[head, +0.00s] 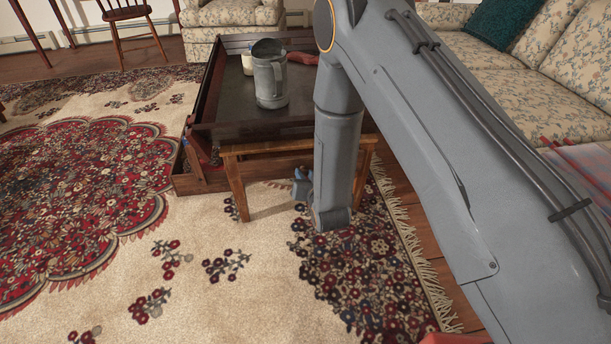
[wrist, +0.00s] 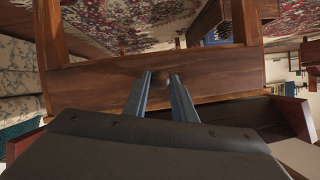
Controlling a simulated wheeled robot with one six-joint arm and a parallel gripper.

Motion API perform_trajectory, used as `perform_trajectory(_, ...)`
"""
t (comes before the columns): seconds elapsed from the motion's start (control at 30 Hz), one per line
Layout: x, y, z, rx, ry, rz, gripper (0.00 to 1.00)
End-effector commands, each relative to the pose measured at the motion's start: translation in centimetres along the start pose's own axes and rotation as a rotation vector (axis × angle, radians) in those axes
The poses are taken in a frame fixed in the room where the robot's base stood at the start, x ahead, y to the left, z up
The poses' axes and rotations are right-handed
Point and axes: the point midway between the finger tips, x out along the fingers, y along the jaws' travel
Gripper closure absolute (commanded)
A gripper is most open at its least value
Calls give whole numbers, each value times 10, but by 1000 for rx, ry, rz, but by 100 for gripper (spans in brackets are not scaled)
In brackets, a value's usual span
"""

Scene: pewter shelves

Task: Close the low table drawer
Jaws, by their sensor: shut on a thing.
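The low table (head: 215,128) has a dark, raised-rim top and stands at the upper middle of the head view. A lighter wooden frame with legs (head: 235,185) shows at its near side. In the wrist view, a brown wooden front (wrist: 110,85) spans between two legs and has a small round knob (wrist: 181,72). My gripper (wrist: 167,76) has its two blue-grey fingers at this knob, shut on it. In the head view my gripper (head: 302,184) is low at the near side, partly hidden by my arm. I cannot tell how far the drawer stands out.
A metal pitcher (head: 271,77), a pale cup (head: 247,64) and a red item (head: 303,58) are on the tabletop. Floral sofas (head: 535,90) stand at right and behind. A patterned rug (head: 200,270) leaves open floor in front and at left.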

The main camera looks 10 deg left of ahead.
Motion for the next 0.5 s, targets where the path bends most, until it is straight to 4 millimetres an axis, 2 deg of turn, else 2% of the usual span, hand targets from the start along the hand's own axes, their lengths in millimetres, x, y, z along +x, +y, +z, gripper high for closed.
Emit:
perform_trajectory(0.13,5,0,-2,0,2,0,100)
perform_trajectory(0.33,35,0,-15,0,3,-1,100)
perform_trajectory(0.5,41,0,-17,0,1,0,100)
